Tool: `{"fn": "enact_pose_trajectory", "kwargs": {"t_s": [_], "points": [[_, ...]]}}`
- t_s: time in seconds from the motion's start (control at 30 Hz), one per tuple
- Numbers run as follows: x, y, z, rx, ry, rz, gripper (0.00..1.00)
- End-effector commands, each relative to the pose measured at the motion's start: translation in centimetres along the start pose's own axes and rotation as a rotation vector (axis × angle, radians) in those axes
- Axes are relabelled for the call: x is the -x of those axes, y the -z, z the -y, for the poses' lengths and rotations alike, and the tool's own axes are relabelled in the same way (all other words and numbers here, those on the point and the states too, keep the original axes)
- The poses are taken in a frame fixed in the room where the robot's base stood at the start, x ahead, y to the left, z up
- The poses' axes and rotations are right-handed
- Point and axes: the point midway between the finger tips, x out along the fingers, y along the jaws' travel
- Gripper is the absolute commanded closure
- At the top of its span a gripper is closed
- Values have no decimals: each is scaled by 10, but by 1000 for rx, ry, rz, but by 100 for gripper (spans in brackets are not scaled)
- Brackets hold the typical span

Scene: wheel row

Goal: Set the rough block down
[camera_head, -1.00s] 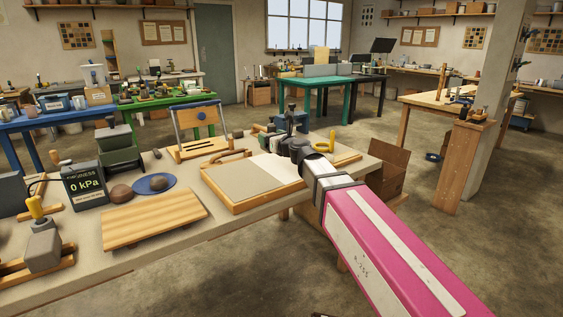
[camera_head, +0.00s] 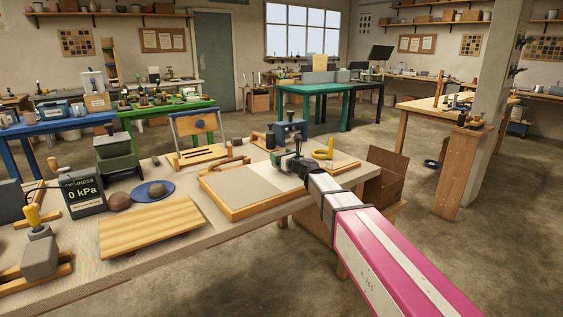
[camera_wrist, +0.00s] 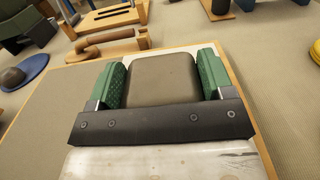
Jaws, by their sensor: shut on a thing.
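The rough block (camera_wrist: 163,80) is a grey-brown, rounded block between the two green pads of my gripper (camera_wrist: 163,82) in the wrist view. My gripper is shut on it. In the head view my gripper (camera_head: 287,163) is low over the pale right part of a wood-framed board (camera_head: 238,182), whose left part is grey. The block cannot be made out clearly there. The wooden rim and a white strip of the board show around the block in the wrist view. I cannot tell whether the block touches the board.
A wooden slatted board (camera_head: 150,226), a blue dish (camera_head: 154,190) with a brown lump, and a display (camera_head: 82,196) reading 0 kPa stand to the left. A wooden-handled tool (camera_wrist: 108,47) lies at the board's far edge. A yellow object (camera_head: 323,154) lies to the right.

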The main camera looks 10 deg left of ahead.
Motion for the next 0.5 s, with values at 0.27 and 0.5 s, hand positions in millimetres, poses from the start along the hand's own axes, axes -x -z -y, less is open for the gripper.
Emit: {"fn": "enact_pose_trajectory", "kwargs": {"t_s": [0.27,0.5], "points": [[0,20,0,-1,-1,1,70],[0,20,0,-1,-1,1,70]]}}
